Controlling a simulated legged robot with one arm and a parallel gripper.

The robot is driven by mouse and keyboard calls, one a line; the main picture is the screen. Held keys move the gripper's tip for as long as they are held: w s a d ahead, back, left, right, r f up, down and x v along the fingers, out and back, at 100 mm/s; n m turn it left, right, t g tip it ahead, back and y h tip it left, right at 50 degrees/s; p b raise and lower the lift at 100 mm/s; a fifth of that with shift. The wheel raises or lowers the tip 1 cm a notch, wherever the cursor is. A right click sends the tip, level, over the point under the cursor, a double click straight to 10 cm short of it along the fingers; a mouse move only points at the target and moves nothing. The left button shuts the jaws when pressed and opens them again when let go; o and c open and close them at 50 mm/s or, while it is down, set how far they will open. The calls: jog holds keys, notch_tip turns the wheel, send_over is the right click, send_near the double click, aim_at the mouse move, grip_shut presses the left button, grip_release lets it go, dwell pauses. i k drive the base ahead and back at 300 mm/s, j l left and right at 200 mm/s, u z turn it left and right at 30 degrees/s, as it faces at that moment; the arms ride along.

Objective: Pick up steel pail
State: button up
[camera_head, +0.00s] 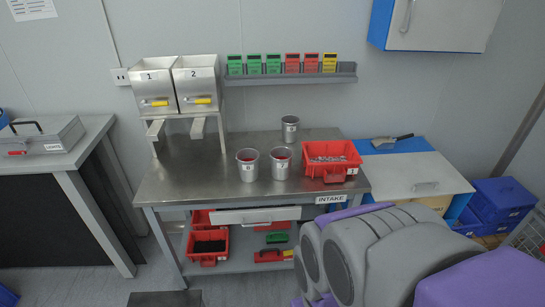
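Several steel objects stand on the metal table (185,180). Three of them look like steel pails. One pail (247,168) is upright near the table's middle, with a white label and reddish contents. A second pail (281,168) stands just right of it, also upright with a label and reddish contents. A third pail (290,130) stands upright farther back, near the wall, with a label. The label letters are too small to read surely. My arm's grey and purple links fill the lower right; my gripper does not show. No pail is touched by my arm in this view.
A red bin (315,170) with grey pieces sits right of the pails. Two numbered hoppers (155,78) (197,75) stand at the back left. A shelf of coloured boxes (290,73) hangs above. A scoop (392,139) lies on the right cabinet. The table's left front is clear.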

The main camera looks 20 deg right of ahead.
aim_at(280, 157)
jog(key=i+l+u, duration=0.1)
jog(key=l+u, duration=0.15)
jog(key=u, duration=0.15)
jog(key=l+u, duration=0.25)
jog(key=u, duration=0.15)
jog(key=l+u, duration=0.6)
jog(key=u, duration=0.25)
jog(key=k+l, duration=0.1)
jog(key=l, duration=0.3)
jog(key=k+l+u, duration=0.1)
jog(key=l, duration=0.25)
jog(key=k+l+u, duration=0.1)
jog(key=l, duration=0.3)
jog(key=k+l, duration=0.15)
jog(key=l, duration=0.2)
jog(key=k+l+u, duration=0.1)
jog(key=l, duration=0.3)
jog(key=k+l, duration=0.15)
jog(key=l, duration=0.2)
jog(key=u, duration=0.05)
